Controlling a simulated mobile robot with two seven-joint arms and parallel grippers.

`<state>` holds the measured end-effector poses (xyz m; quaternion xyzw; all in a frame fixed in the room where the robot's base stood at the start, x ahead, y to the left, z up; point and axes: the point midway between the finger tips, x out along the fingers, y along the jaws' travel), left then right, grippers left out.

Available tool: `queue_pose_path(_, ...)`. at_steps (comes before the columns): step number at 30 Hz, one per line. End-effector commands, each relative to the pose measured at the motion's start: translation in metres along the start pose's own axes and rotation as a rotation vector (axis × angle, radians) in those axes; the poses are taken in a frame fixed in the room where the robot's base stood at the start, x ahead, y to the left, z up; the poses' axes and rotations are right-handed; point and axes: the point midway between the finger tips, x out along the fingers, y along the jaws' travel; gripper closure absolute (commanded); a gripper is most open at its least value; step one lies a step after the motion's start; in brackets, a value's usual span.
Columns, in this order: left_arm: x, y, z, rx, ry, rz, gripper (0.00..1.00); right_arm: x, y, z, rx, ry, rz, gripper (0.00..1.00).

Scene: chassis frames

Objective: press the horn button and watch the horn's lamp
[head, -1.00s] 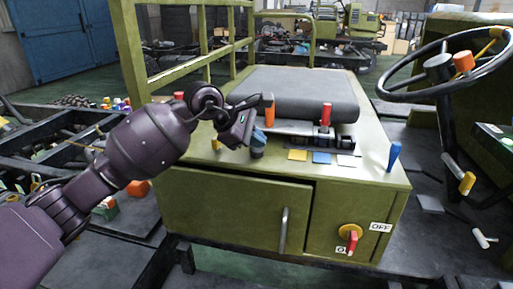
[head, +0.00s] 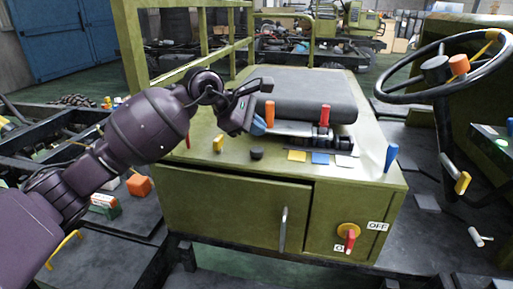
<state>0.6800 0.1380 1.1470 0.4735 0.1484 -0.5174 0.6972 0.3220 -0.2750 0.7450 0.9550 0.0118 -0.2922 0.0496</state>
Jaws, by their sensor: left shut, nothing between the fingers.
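My left gripper (head: 258,126) is above the olive seat box, its blue tips pointing down and shut with nothing between them. A low dark round button (head: 257,154) sits on the box top just below the tips, with a gap between. No label marks it as the horn button. I cannot pick out the horn's lamp for certain. An orange part (head: 458,65) is on the steering wheel at the right, and a dark panel (head: 490,140) with a small green mark is at the right edge. My right gripper is not in view.
Close to the gripper stand an orange lever (head: 270,113), a red lever (head: 325,116) and a yellow block (head: 218,143). A blue lever (head: 391,157) stands at the box's right corner. A red-handled switch (head: 350,236) is on the front. A seat cushion (head: 300,92) lies behind.

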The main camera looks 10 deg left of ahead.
Motion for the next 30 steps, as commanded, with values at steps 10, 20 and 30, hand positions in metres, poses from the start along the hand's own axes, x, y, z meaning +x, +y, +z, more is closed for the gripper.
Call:
queue_pose_path(10,-0.019,0.014,0.014,0.002,0.000,0.001,1.00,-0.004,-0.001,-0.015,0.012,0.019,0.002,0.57)
queue_pose_path(20,-0.018,0.013,0.014,0.000,0.000,-0.001,1.00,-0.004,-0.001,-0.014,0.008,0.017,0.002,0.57)
queue_pose_path(30,-0.016,0.011,0.015,-0.008,-0.017,0.000,1.00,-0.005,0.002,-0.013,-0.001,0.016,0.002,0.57)
